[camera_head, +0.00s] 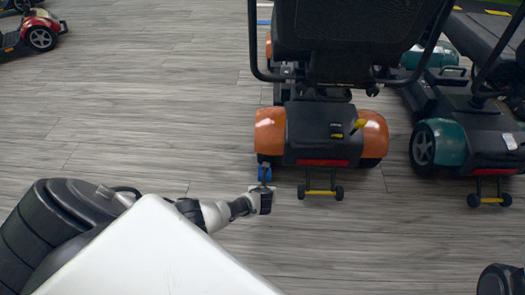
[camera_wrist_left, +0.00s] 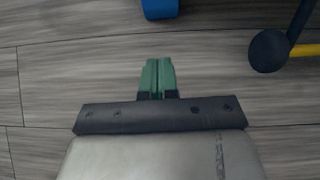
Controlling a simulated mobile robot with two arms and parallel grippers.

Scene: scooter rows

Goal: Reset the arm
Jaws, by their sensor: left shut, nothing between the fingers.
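My left arm reaches in from the left in the head view. Its left gripper (camera_head: 263,190) is low over the floor, just behind the orange scooter (camera_head: 271,131), near its left rear wheel. In the left wrist view the green fingers of the left gripper (camera_wrist_left: 157,64) are together with nothing between them. A blue object (camera_head: 264,172) is just beyond the gripper, and part of it shows at the top of the wrist view (camera_wrist_left: 160,8). It is apart from the fingers there. My right gripper is not seen.
A green scooter (camera_head: 449,143) stands right of the orange one. A small support wheel with a yellow bar (camera_wrist_left: 270,50) is at the wrist view's right. A red scooter (camera_head: 40,33) is at the far left. The grey wood floor (camera_head: 150,110) between is clear.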

